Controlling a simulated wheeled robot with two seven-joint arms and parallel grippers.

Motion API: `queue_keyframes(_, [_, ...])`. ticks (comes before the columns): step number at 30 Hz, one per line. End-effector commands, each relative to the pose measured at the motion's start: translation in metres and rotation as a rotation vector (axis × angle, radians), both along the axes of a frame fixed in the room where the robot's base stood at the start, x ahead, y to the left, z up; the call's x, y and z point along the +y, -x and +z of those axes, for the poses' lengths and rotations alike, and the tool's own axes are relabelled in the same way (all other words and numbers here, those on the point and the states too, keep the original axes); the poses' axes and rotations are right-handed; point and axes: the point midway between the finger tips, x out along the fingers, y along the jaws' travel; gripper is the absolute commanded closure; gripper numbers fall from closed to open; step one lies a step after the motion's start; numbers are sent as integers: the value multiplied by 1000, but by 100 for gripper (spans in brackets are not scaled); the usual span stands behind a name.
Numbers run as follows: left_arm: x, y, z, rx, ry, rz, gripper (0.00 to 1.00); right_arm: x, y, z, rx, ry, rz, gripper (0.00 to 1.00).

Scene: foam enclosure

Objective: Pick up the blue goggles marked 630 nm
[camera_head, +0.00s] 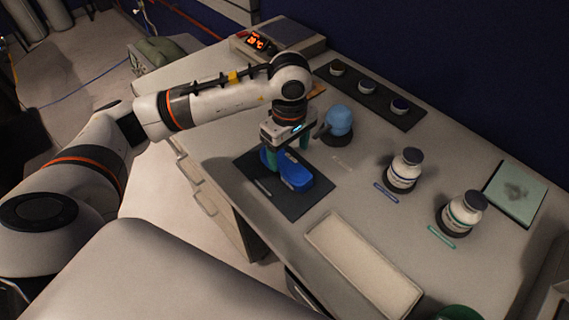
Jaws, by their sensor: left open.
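The blue goggles (296,179) lie on a dark square mat (303,203) on the bench. A pale label strip shows on them, but its text is too small to read. My left arm reaches in from the left, and my left gripper (286,154) points down right over the goggles. Its fingers are open and reach down at the goggles' upper edge; I cannot tell whether they touch. The gripper hides part of the goggles. My right gripper is not in view.
A light blue round-topped object (338,121) stands close behind the gripper. Two white bottles (404,170) (461,213) stand to the right. An empty beige tray (363,265) lies in front. A device with a red display (256,42) and a dark strip with small jars (371,93) are at the back.

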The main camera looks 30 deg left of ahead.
Motion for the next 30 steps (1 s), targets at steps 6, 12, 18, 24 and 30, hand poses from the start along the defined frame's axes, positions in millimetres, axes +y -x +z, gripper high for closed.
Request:
queue_keyframes(6, [10,4,-26,6,-1,3,25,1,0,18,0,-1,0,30])
queue_keyframes(12, [9,3,-49,2,0,1,25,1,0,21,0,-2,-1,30])
queue_keyframes(18, [9,3,-51,0,0,0,25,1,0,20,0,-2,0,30])
queue_keyframes(24, [9,3,-51,0,1,0,52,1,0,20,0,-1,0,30])
queue_keyframes(30, [9,3,-50,0,1,0,74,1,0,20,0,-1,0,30])
